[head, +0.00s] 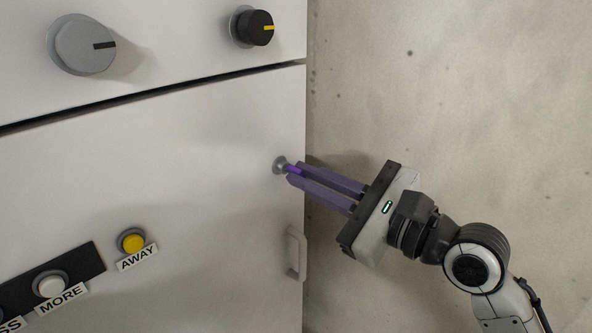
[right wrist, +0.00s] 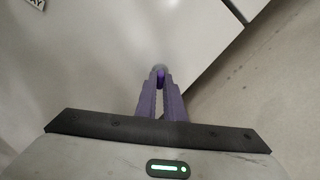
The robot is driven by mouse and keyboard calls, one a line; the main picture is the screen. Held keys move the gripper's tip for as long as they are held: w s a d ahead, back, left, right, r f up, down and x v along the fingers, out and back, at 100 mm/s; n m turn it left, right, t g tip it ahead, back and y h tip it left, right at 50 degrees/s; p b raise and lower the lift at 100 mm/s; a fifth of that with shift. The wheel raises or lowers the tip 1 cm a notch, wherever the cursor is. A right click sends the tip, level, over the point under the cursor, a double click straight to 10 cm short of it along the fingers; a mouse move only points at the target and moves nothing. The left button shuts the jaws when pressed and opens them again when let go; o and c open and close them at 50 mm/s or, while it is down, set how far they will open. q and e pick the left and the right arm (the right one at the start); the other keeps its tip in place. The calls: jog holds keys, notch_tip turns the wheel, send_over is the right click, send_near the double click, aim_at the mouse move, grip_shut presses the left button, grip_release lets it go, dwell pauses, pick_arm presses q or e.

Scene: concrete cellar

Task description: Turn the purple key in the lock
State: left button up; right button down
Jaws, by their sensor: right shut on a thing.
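The purple key (head: 295,170) sits at the round grey metal lock (head: 280,165) near the right edge of the white cabinet door. My right gripper (head: 293,174) has long purple fingers and is shut on the key, reaching in from the right. In the right wrist view the key (right wrist: 160,76) shows between the fingertips, with the lock mostly hidden behind it. How far the key is turned cannot be told. My left gripper is in neither view.
A door handle (head: 296,253) is below the lock. A grey knob (head: 86,45) and a black knob (head: 254,27) are on the upper panel. A yellow button (head: 132,242) labelled AWAY and a white button (head: 50,285) labelled MORE are lower left. Bare concrete wall (head: 450,90) lies right.

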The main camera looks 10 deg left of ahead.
jog(key=shift+m, duration=0.8)
jog(key=m, duration=0.3)
jog(key=shift+m, duration=0.5)
jog(key=c, duration=1.8)
grip_release()
jog(key=shift+a, duration=0.1)
